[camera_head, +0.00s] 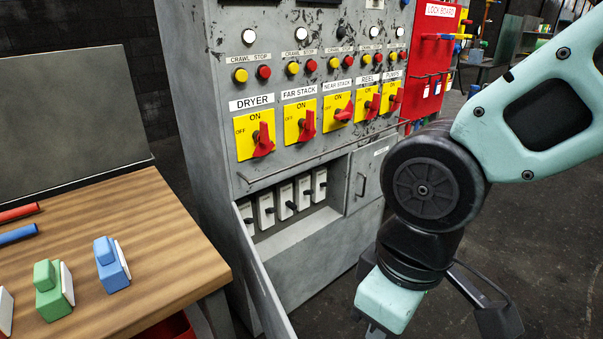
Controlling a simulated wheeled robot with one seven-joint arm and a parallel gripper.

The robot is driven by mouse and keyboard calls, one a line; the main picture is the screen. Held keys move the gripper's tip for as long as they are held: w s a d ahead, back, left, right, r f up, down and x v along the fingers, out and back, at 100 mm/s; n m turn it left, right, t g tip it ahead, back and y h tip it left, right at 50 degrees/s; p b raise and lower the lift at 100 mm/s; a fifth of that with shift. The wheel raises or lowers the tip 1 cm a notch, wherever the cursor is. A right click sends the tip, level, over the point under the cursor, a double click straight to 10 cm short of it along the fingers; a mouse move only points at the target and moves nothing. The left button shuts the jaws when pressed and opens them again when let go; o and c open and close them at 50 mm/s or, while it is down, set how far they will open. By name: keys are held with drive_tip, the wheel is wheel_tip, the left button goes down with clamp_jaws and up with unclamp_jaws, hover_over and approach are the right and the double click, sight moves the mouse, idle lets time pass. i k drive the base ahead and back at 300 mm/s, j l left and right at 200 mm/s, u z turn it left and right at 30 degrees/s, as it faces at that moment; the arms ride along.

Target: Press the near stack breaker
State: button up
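The grey control cabinet (210,110) has an open lower compartment with a row of several pale breakers with black levers. The middle breaker (285,201) sits in that row; I cannot read any breaker labels, so which one is the near stack breaker is not marked in this view. Above, the NEAR STACK switch (344,112) has a red handle turned more sideways than the DRYER (263,140) and FAR STACK (306,127) handles. My gripper (395,298) hangs to the right of the compartment, apart from the breakers. Its lower end is cut off, so its opening is unclear.
The compartment's grey door (262,270) hangs open at its left. A grey rail (310,155) crosses above the compartment. A wooden table (150,225) with green (50,290) and blue (108,265) blocks stands left. A red lock board (433,50) stands at the right.

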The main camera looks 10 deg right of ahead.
sight(291, 205)
drive_tip(key=i+j+u, duration=0.15)
drive_tip(key=i, duration=0.3)
drive_tip(key=i+j+u, duration=0.1)
drive_tip(key=i+j, duration=0.2)
drive_tip(key=i, duration=0.1)
